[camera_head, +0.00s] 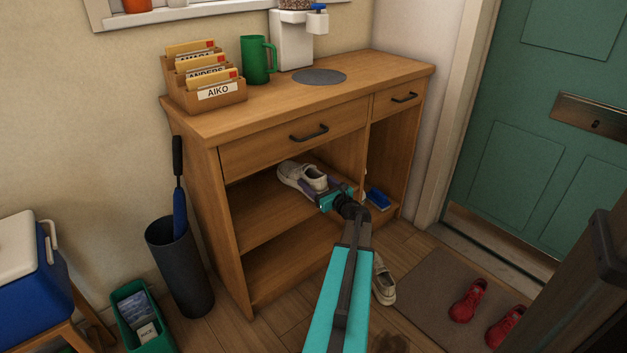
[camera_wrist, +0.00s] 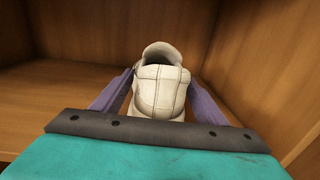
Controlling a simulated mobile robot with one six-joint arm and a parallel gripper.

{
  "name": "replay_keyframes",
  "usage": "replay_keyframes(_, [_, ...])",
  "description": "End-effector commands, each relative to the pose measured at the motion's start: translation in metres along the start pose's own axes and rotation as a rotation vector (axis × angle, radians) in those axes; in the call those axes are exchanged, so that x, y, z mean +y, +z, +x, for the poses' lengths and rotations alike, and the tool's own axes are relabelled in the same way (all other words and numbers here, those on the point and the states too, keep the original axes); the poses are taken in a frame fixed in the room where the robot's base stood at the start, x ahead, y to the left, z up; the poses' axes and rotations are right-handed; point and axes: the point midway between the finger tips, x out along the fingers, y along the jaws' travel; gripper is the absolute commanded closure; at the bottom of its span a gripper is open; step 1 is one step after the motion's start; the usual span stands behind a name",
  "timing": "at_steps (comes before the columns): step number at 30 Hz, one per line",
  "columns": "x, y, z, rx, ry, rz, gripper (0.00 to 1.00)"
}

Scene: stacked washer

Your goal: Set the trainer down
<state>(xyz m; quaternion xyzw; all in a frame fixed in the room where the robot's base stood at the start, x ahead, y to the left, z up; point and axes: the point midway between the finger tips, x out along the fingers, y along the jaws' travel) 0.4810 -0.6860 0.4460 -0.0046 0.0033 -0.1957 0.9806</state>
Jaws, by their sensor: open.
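A white trainer (camera_head: 301,174) rests on the upper shelf (camera_head: 255,213) of the wooden cabinet, under the drawers. In the wrist view the trainer (camera_wrist: 160,84) stands upright with its heel towards me. My gripper (camera_head: 316,189) reaches into the shelf from the right. It is open, with one purple finger on each side of the trainer's heel (camera_wrist: 158,98). The trainer's lower heel is hidden behind my gripper's front edge. A second, similar light shoe (camera_head: 384,281) is on the floor in front of the cabinet, partly behind my arm.
The cabinet's upright divider (camera_head: 350,150) stands just right of the trainer. A blue brush-like item (camera_head: 378,199) lies in the right compartment. The lower shelf (camera_head: 275,258) looks empty. Red clogs (camera_head: 468,300) lie on the doormat (camera_head: 425,290). A dark umbrella bin (camera_head: 181,265) stands left.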

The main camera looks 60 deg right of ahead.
Motion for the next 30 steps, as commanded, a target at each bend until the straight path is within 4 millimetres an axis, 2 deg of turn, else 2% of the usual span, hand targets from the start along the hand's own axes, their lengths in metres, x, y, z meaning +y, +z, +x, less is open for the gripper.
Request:
replay_keyframes(18, [0.0, 0.001, -0.092, 0.001, -0.003, 0.001, 0.33])
replay_keyframes(24, [0.0, 0.001, -0.107, 0.0, -0.002, 0.0, 0.33])
replay_keyframes(30, [0.0, 0.0, -0.111, 0.0, -0.001, 0.0, 0.33])
